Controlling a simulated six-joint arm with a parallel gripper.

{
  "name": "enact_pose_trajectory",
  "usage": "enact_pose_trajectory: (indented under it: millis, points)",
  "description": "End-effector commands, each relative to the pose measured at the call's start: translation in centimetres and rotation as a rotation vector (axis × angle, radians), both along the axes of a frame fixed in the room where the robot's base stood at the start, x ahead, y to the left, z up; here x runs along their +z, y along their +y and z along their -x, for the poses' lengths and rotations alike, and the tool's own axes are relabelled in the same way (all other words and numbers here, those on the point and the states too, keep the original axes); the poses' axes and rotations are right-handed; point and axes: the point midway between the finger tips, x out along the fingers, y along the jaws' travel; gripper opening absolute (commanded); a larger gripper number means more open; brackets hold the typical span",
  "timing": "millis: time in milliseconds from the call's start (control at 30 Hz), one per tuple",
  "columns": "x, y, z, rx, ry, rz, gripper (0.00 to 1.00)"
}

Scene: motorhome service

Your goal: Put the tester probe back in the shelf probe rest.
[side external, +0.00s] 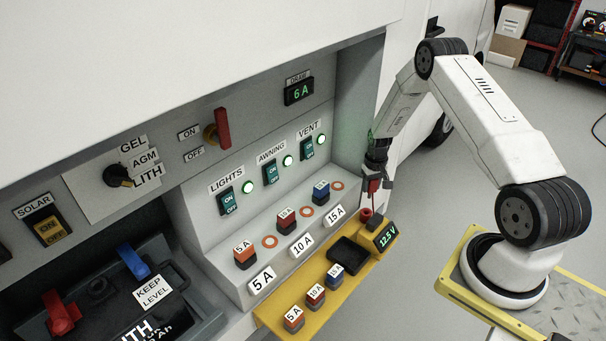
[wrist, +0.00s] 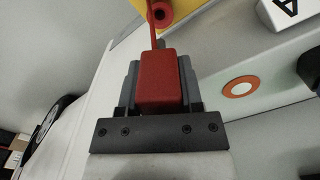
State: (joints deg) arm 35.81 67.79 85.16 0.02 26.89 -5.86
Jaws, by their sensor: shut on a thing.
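My gripper (side external: 374,188) is shut on the red handle of the tester probe (side external: 372,184), above the right part of the yellow shelf (side external: 318,289). The probe points down, with its thin red rod below the handle. The probe rest (side external: 366,214) is a small red cup on the shelf, just under the probe. In the wrist view the red handle (wrist: 158,82) sits between both fingers, and the rod runs past the left side of the red ring of the rest (wrist: 160,13). I cannot tell whether the tip touches the rest.
The tester display (side external: 386,236) reads 12.5 V beside the rest. A dark tray (side external: 347,254) and several fuses (side external: 315,295) are on the shelf. The fuse ledge (side external: 302,244) and panel wall stand close on the left.

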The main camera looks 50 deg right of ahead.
Motion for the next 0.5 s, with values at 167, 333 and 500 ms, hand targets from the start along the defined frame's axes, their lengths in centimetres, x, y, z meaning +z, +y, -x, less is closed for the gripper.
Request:
enact_pose_trajectory:
  millis: [167, 333, 500]
  points:
    - [-1.1, 0.0, 0.0, 0.0, 0.001, 0.0, 0.0]
    - [-2.3, 0.0, 0.1, 0.0, 0.002, -0.001, 0.0]
    - [-3.4, 0.0, 0.0, 0.0, 0.001, 0.0, 0.0]
